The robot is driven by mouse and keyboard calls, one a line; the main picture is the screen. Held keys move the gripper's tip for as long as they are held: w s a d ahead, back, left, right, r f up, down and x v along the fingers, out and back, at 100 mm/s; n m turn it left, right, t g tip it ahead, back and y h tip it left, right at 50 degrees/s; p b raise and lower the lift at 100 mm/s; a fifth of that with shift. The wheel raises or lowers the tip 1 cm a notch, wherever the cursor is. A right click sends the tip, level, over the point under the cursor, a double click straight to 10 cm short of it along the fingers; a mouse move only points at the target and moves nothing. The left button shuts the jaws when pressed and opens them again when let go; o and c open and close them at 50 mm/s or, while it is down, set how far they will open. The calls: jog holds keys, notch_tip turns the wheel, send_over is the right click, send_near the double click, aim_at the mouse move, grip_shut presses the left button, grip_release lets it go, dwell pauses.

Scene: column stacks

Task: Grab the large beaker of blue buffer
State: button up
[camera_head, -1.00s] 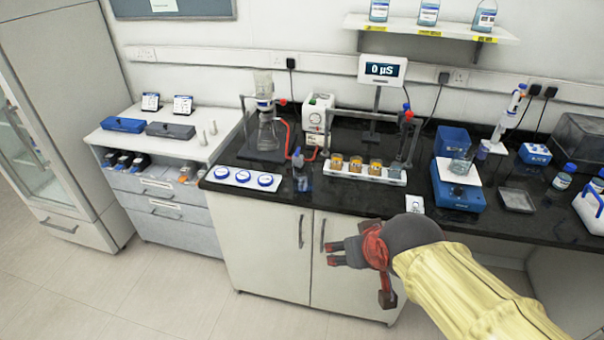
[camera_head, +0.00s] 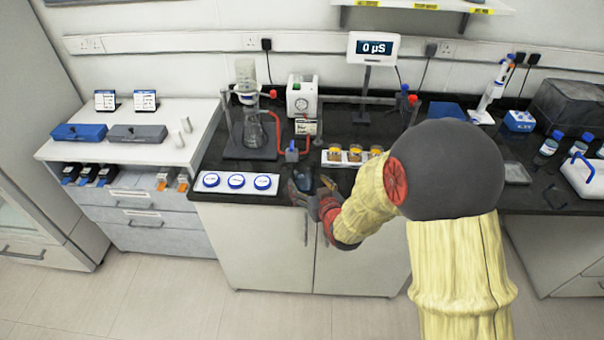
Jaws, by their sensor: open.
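A small glass vessel with dark bluish contents (camera_head: 304,178) stands near the front edge of the black bench, right of the white tray with blue-rimmed dishes. It looks like the beaker of blue buffer, but its outline is faint against the dark top. My gripper (camera_head: 312,189) is open at the bench's front edge, its fingers just in front of this vessel. I cannot tell whether they touch it or reach around it. Another beaker, seen earlier on a blue device further right, is hidden behind my arm.
A flask on a stand (camera_head: 254,130) with red tubing is behind the vessel. The white dish tray (camera_head: 208,188) lies close on the left. A white rack of amber-filled cups (camera_head: 336,163) is on the right. A display (camera_head: 376,48) stands behind.

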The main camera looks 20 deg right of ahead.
aim_at(307, 182)
jog(key=x, duration=0.2)
jog(key=b+x, duration=0.1)
jog(key=x, duration=0.1)
jog(key=f+x, duration=0.1)
jog(key=x, duration=0.1)
jog(key=shift+d+f+b, duration=0.1)
jog(key=shift+d+b, duration=0.2)
jog(key=shift+b, duration=0.1)
jog(key=shift+w, duration=0.3)
jog(key=shift+c, duration=0.4)
jog(key=c, duration=1.3)
jog(key=shift+r+p, duration=0.6)
jog(key=shift+r, duration=0.85)
jog(key=shift+s+d+r+p, duration=0.35)
jog(key=shift+s+r+p, duration=0.35)
jog(key=shift+s+r, duration=1.3)
jog(key=shift+s+d+r+p, duration=0.55)
jog(key=shift+s+r, duration=0.85)
jog(key=shift+s, duration=1.15)
jog(key=shift+s+d+r+p, duration=0.2)
jog(key=shift+s+r+p, duration=0.6)
jog(key=shift+s+r, duration=1.15)
